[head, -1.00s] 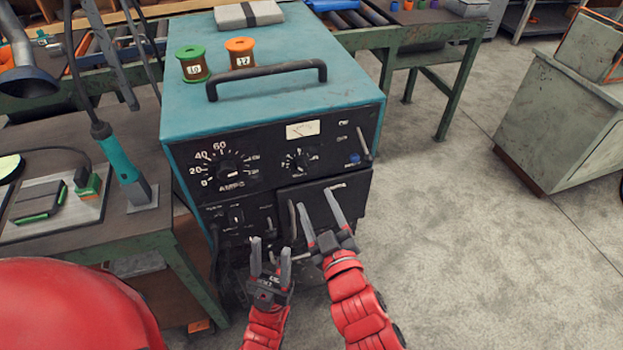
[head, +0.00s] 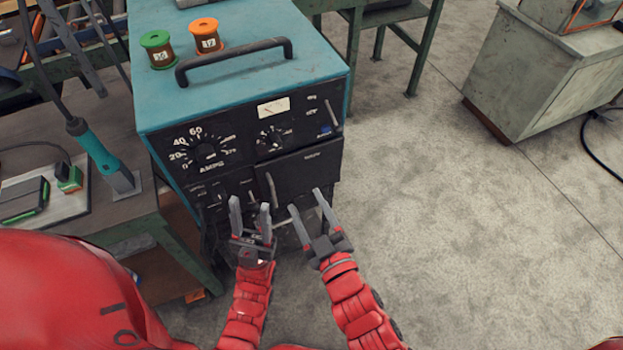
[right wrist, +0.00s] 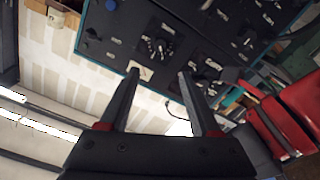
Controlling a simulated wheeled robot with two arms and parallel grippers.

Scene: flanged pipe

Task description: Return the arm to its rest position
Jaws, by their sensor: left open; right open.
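My left gripper (head: 251,220) is open and empty, low in front of the teal machine's black front panel. My right gripper (head: 306,208) is open and empty just to its right, in front of the panel's lower right part. In the right wrist view my right gripper's two fingers (right wrist: 158,85) stand apart with nothing between them. Part of my red left arm shows at the right of that view.
The teal machine (head: 235,85) carries a green spool (head: 157,48), an orange spool (head: 206,36) and a dark handle. A workbench (head: 115,205) stands at left. A grey cabinet (head: 555,85) stands at back right. The floor (head: 450,230) on the right is clear.

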